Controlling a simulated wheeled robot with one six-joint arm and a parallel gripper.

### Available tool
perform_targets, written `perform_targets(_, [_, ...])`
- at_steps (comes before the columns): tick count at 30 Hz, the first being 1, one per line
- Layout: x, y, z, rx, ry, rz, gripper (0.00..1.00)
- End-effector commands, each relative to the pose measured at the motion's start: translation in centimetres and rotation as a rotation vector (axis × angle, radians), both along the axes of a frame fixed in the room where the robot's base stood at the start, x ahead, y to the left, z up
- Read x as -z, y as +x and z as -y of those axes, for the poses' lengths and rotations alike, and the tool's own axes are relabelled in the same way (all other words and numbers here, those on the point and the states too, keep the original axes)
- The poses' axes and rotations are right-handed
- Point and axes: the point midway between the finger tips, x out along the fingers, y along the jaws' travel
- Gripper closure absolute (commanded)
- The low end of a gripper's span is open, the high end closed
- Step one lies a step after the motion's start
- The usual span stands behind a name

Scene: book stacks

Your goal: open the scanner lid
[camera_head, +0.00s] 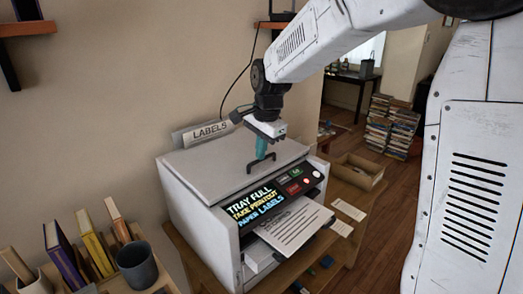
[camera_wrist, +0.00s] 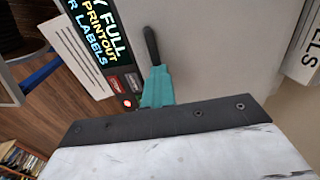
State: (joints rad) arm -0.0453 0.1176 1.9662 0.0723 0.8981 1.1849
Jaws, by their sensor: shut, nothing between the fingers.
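The scanner (camera_head: 205,202) is a white box machine on a wooden table, with its flat grey lid (camera_head: 205,160) down. A black bar handle (camera_head: 262,163) stands near the lid's front edge; in the wrist view the handle (camera_wrist: 151,45) shows just beyond my fingertips. My gripper (camera_head: 261,154) has teal fingers, shut with nothing between them, pointing down at the handle. In the wrist view my gripper (camera_wrist: 157,75) partly hides the handle. I cannot tell whether the fingers touch it.
The front screen (camera_head: 262,202) reads "TRAY FULL TAKE PRINTOUT". A printed sheet (camera_head: 292,224) sticks out below it. A "LABELS" box (camera_head: 205,132) stands behind the lid. Books (camera_head: 92,243) and a dark cup (camera_head: 137,266) are left; an open carton (camera_head: 358,172) is right.

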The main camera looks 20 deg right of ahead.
Motion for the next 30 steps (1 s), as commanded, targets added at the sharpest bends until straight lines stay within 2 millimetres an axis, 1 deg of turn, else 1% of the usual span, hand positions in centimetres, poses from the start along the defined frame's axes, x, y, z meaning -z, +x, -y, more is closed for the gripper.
perform_targets(1, [0.25, -0.06, -0.06, 0.0, 0.0, -0.004, 1.0])
perform_targets(28, [0.45, -0.17, -0.07, -0.001, 0.001, -0.009, 1.0])
perform_targets(29, [0.45, -0.17, -0.07, -0.001, 0.001, -0.009, 0.99])
perform_targets(30, [0.46, -0.18, -0.07, -0.001, 0.0, -0.01, 0.88])
